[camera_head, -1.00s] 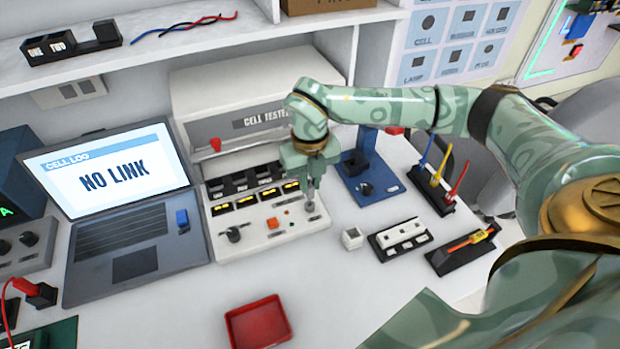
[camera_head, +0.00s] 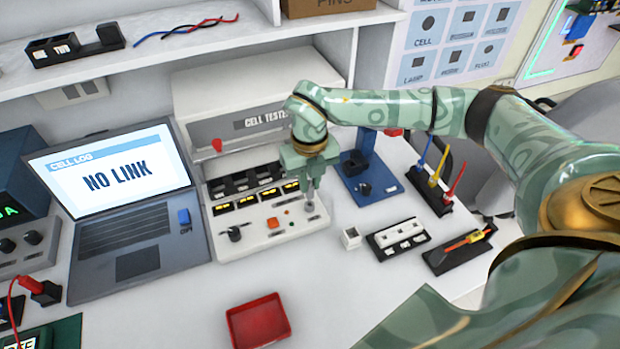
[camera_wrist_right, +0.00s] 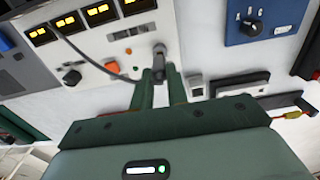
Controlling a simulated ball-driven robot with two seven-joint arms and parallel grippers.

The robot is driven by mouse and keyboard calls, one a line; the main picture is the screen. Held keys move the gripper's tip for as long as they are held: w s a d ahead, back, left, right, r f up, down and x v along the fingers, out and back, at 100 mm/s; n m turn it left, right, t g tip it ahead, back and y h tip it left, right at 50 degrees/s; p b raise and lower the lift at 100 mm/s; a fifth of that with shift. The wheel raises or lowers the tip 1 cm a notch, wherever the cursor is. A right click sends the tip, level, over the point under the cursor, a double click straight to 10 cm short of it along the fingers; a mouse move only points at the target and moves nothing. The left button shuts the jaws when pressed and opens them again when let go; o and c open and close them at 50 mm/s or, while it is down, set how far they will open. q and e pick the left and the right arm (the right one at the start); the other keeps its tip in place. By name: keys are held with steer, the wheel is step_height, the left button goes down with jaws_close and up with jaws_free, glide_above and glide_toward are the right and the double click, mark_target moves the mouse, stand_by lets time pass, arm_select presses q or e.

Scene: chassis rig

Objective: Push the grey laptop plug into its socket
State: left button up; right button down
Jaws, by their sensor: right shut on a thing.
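My right gripper (camera_head: 312,184) points down at the right front of the white cell tester's panel (camera_head: 285,238). It is shut on the grey plug (camera_wrist_right: 158,62), which shows between the fingertips in the right wrist view. A dark cable (camera_wrist_right: 85,60) runs across the panel toward the plug. The plug's lower end is at or very near the panel; the socket is hidden, and I cannot tell how deep the plug sits. The laptop (camera_head: 120,222) stands left of the tester, and its screen reads "NO LINK". My left gripper is not in view.
An orange button (camera_head: 272,223) and a black knob (camera_head: 234,233) sit on the panel left of the gripper. A small white block (camera_head: 351,238), a black holder (camera_head: 400,239) and a blue stand (camera_head: 375,186) are to the right. A red tray (camera_head: 258,322) lies in front.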

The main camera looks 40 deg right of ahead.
mark_target(310, 185)
steer(key=shift+f+b, duration=0.6)
steer(key=shift+f, duration=0.8)
steer(key=c, duration=1.3)
jaws_free()
steer(key=shift+r, duration=0.15)
step_height(310, 185, up, 16)
steer(key=p, duration=0.4)
steer(key=shift+p, duration=0.35)
